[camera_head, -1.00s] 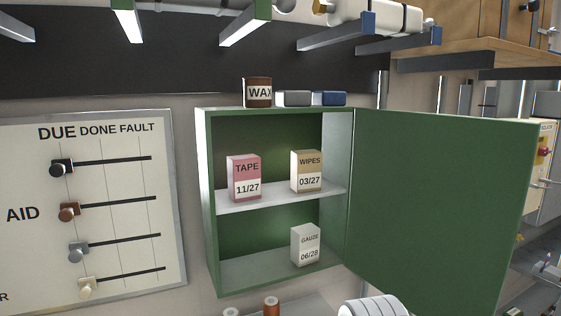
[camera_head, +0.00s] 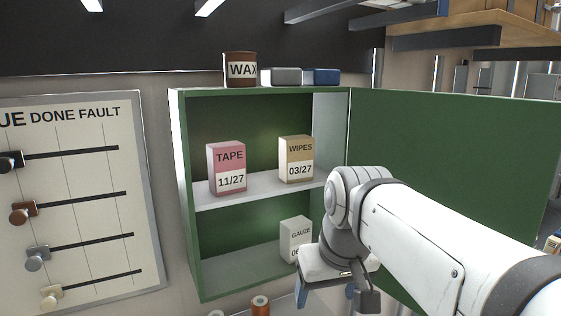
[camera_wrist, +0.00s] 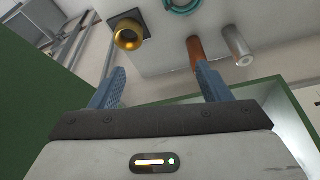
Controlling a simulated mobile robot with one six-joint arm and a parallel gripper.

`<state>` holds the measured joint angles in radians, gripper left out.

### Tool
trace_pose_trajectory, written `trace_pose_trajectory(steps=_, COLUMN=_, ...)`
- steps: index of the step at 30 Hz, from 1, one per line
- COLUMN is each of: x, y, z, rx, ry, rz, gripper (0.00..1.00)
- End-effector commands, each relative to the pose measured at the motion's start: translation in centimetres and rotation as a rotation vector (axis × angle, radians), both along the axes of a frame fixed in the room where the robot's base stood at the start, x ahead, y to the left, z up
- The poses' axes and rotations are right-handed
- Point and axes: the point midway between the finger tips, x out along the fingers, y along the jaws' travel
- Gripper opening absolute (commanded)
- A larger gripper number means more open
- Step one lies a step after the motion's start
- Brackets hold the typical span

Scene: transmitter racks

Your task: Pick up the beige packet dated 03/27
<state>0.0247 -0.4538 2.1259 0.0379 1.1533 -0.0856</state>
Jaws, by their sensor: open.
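The beige packet (camera_head: 296,159) reads WIPES 03/27 and stands upright on the middle shelf of the open green cabinet (camera_head: 182,190), at the right. A pink TAPE 11/27 packet (camera_head: 226,168) stands to its left. My gripper shows in the wrist view (camera_wrist: 160,85) with its two blue fingers apart and nothing between them. In the head view my gripper (camera_head: 340,292) is low in front of the cabinet's lower right, below the beige packet and apart from it. The wrist hides part of the white GAUZE packet (camera_head: 294,238) on the cabinet floor.
The green door (camera_head: 450,140) stands open to the right. A brown WAX tin (camera_head: 240,69), a grey box (camera_head: 281,76) and a blue box (camera_head: 321,76) sit on the cabinet top. Spools (camera_head: 260,305) stand below the cabinet. A slider board (camera_head: 80,200) hangs at left.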

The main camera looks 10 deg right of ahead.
Motion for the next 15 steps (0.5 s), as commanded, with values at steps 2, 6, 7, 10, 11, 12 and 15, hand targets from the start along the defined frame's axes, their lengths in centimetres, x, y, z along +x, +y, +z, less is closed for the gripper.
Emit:
trace_pose_trajectory(steps=2, x=1.7, y=-0.6, z=4.2, rx=0.005, ry=-0.020, rz=0.024, gripper=0.77)
trace_pose_trajectory(steps=6, x=3.1, y=-1.3, z=10.8, rx=0.008, ry=-0.042, rz=0.084, gripper=0.80)
trace_pose_trajectory(steps=7, x=3.3, y=-1.5, z=12.1, rx=0.009, ry=-0.047, rz=0.096, gripper=0.80)
trace_pose_trajectory(steps=10, x=3.5, y=-1.8, z=15.4, rx=0.006, ry=-0.059, rz=0.134, gripper=0.80)
trace_pose_trajectory(steps=11, x=3.5, y=-1.9, z=16.2, rx=0.005, ry=-0.062, rz=0.143, gripper=0.80)
trace_pose_trajectory(steps=12, x=3.5, y=-2.0, z=17.1, rx=0.004, ry=-0.067, rz=0.156, gripper=0.80)
trace_pose_trajectory(steps=15, x=3.4, y=-2.1, z=18.6, rx=0.001, ry=-0.073, rz=0.176, gripper=0.80)
